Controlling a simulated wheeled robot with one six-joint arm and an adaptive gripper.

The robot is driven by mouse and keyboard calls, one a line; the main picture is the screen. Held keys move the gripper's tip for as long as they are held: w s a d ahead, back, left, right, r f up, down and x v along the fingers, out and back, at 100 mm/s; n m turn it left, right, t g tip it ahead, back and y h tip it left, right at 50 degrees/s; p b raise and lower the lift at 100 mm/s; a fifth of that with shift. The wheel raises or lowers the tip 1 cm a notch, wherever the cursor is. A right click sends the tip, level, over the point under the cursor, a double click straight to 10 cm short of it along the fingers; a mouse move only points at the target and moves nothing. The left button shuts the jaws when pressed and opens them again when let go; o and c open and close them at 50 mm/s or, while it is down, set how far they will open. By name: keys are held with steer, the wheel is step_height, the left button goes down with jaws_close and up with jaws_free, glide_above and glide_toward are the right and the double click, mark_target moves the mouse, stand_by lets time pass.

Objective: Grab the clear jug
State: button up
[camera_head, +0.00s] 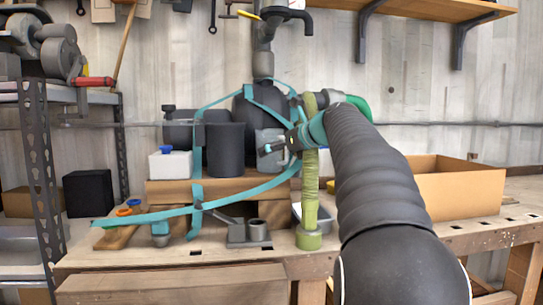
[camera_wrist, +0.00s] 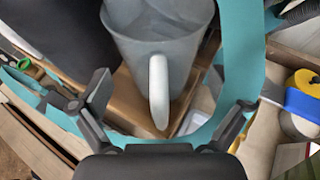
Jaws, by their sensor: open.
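The clear jug (camera_head: 268,138) looks grey and see-through in the head view and stands on the wooden riser, partly hidden by my gripper. In the wrist view the jug (camera_wrist: 150,45) is at the top middle, its pale handle (camera_wrist: 158,85) towards me. My gripper (camera_wrist: 170,100) is open, with a finger on each side of the handle's lower end in the picture. It holds nothing. In the head view my gripper (camera_head: 280,146) is at the jug's right side. I cannot tell whether the fingers touch the jug.
A dark grey container (camera_head: 225,150) stands left of the jug, with a white canister (camera_head: 170,164) beyond it. Teal straps (camera_head: 130,216) loop around the riser (camera_head: 165,193). A green upright hose (camera_head: 310,195) stands close to my arm. A cardboard box (camera_head: 460,192) is on the right.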

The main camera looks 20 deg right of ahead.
steer(key=shift+w+a+f, duration=0.1)
steer(key=shift+w+f, duration=0.05)
steer(key=shift+w, duration=0.3)
steer(key=c, duration=1.3)
steer(key=shift+o, duration=0.2)
